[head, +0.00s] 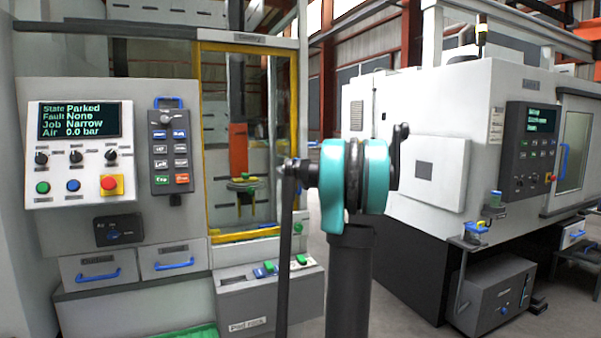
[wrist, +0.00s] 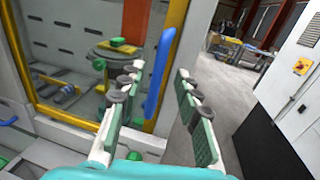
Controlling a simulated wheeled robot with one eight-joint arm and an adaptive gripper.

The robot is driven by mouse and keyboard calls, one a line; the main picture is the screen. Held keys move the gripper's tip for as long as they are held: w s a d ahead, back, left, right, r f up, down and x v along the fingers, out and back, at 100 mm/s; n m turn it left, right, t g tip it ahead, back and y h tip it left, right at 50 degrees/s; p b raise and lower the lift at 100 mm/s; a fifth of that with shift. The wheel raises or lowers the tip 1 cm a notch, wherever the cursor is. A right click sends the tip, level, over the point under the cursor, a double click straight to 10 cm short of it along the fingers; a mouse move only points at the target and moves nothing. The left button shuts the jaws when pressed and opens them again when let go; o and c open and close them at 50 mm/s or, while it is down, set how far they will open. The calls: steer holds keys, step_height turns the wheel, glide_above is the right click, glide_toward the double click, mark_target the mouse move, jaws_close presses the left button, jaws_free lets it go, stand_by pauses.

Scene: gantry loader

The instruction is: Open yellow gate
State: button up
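The yellow gate (head: 198,140) is a tall yellow frame with a clear pane on the grey machine in the head view. It appears closed, filling the opening. My arm hides part of its right side there. In the wrist view the gate's yellow right edge (wrist: 178,28) stands upright, with a vertical blue handle (wrist: 160,72) on it. My gripper (wrist: 157,80) is open and empty, with green pads on both fingers. The handle shows in the gap between the fingers, nearer the left finger in the picture. I cannot tell whether they touch.
A control panel (head: 80,150) with a screen and buttons is left of the gate. A second white machine (head: 425,120) is at the right. Open floor (wrist: 225,90) shows beyond my gripper.

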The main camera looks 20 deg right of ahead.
steer(key=shift+x, duration=2.55)
steer(key=shift+c, duration=0.4)
jaws_close()
